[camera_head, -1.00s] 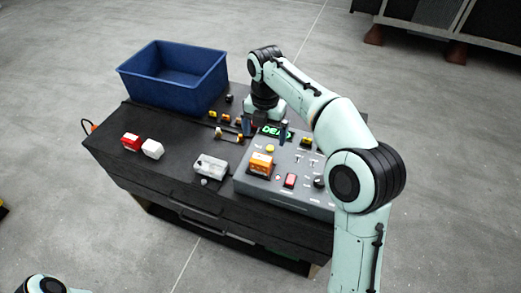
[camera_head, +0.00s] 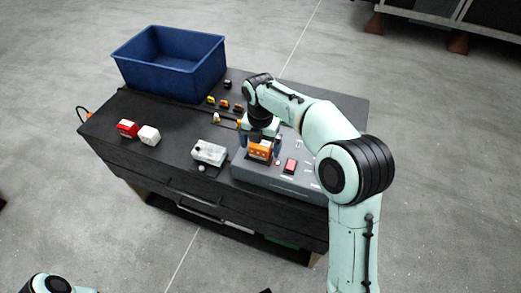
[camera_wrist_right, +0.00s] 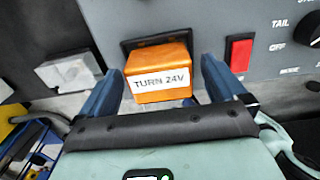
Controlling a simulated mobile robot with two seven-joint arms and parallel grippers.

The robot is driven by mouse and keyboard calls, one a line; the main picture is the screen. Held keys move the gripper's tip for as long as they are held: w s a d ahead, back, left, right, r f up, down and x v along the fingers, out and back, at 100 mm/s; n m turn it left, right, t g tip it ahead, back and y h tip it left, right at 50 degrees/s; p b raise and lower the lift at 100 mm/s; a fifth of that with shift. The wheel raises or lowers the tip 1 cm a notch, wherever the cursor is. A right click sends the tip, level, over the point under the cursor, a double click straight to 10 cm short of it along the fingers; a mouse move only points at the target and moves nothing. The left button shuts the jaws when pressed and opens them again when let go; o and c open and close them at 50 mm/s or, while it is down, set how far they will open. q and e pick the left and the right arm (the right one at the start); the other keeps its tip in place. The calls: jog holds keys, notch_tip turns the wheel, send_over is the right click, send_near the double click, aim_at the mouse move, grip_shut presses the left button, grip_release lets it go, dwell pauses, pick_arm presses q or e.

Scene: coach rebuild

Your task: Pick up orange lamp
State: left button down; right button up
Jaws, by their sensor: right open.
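The orange lamp (camera_head: 261,153) is a boxy block on the grey control panel. In the right wrist view the orange lamp (camera_wrist_right: 158,67) has a white label reading "TURN 24V" and a dark base behind it. My right gripper (camera_head: 262,146) is open, with its blue fingers on either side of the lamp. In the right wrist view, the right gripper (camera_wrist_right: 162,72) shows small gaps between its fingers and the lamp. My left gripper is out of view; only part of my left arm shows at the lower left.
A red switch (camera_head: 290,166) is right of the lamp on the grey panel (camera_head: 252,175). A white-grey box (camera_head: 209,152) is to the left. Red (camera_head: 127,128) and white (camera_head: 149,135) blocks sit further left. A blue bin (camera_head: 165,75) stands at the back left.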

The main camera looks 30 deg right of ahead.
jog(key=shift+f, duration=0.5)
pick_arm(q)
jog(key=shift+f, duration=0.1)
pick_arm(e)
jog(key=shift+c, duration=0.3)
